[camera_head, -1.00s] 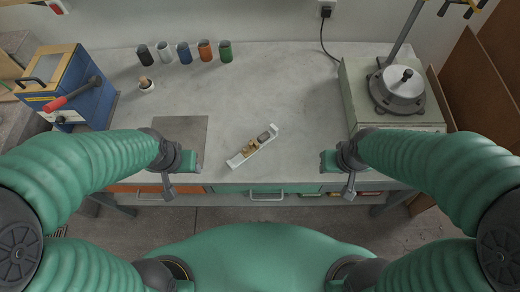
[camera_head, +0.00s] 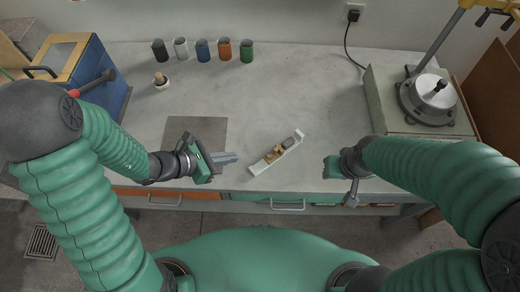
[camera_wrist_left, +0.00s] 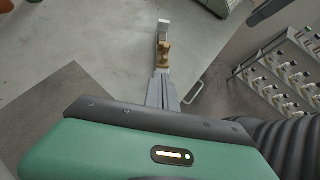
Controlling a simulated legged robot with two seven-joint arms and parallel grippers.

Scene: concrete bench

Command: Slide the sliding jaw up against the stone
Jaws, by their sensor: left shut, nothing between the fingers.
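A small white vise (camera_head: 258,167) lies slantwise on the bench near its front edge. Its brass sliding jaw (camera_head: 273,154) sits partway along, just short of the grey stone (camera_head: 288,143) at the upper right end; I cannot tell if they touch. My left gripper (camera_head: 235,158) is shut and empty, pointing right, left of the vise's near end. In the left wrist view the shut fingers (camera_wrist_left: 162,92) point at the brass jaw (camera_wrist_left: 163,54) and cover the near part of the vise. My right gripper (camera_head: 331,167) hangs right of the vise, its fingers unclear.
A dark square mat (camera_head: 192,128) lies behind my left gripper. A blue machine (camera_head: 100,66) stands left, a round metal fixture (camera_head: 428,98) right. The middle bench is clear.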

